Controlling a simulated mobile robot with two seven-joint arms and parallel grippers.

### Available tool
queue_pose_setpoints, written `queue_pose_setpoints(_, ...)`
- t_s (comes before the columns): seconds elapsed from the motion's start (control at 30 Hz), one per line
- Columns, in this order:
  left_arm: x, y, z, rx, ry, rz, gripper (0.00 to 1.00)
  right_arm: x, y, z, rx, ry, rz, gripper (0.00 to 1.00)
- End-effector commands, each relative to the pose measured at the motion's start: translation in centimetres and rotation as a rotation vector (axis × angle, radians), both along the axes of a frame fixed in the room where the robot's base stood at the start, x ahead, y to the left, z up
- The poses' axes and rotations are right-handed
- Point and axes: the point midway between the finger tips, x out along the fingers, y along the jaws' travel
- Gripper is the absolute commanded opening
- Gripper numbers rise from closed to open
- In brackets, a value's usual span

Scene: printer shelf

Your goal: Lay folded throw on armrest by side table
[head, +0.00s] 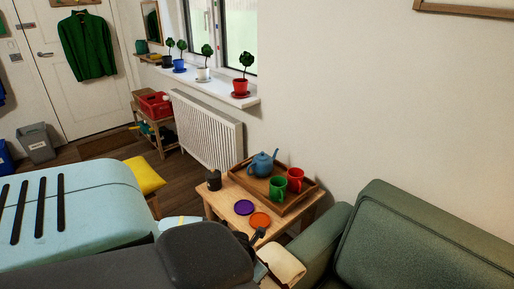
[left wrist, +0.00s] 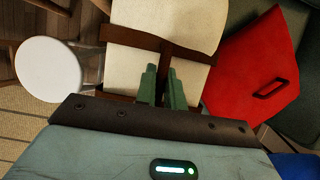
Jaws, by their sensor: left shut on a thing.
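The folded throw (head: 285,264) is cream with a dark brown strap. It shows at the bottom of the head view, beside the front of the green sofa's armrest (head: 322,232). In the left wrist view the throw (left wrist: 133,62) fills the top middle, with its strap (left wrist: 190,52) across it. My left gripper (left wrist: 162,86) is shut on the throw at the strap. My arm hides part of this area in the head view, so I cannot tell whether the throw touches the armrest. The wooden side table (head: 222,203) stands left of the armrest. My right gripper is not in view.
A tray (head: 292,204) on the table holds a blue teapot (head: 262,163), a green mug (head: 278,188) and a red mug (head: 295,179). Purple (head: 244,207) and orange (head: 260,220) coasters lie beside it. A white round top (left wrist: 48,64) and a red item (left wrist: 255,62) flank the throw below.

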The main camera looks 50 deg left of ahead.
Motion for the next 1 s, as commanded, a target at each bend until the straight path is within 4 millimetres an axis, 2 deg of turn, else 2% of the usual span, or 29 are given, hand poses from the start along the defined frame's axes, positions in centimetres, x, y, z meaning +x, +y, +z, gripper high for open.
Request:
queue_pose_setpoints(0.47,0.07,0.07,-0.64,0.001,-0.002,0.000,0.00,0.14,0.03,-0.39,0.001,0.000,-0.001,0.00)
queue_pose_setpoints(0.5,0.00,0.05,-0.66,0.001,0.000,0.001,0.14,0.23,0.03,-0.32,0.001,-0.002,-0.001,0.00)
queue_pose_setpoints(0.63,0.02,0.04,-0.60,0.001,-0.001,0.001,0.31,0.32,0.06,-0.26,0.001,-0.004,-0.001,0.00)
queue_pose_setpoints(1.0,0.06,0.01,-0.07,0.000,-0.003,0.001,0.32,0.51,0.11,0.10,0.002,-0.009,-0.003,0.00)
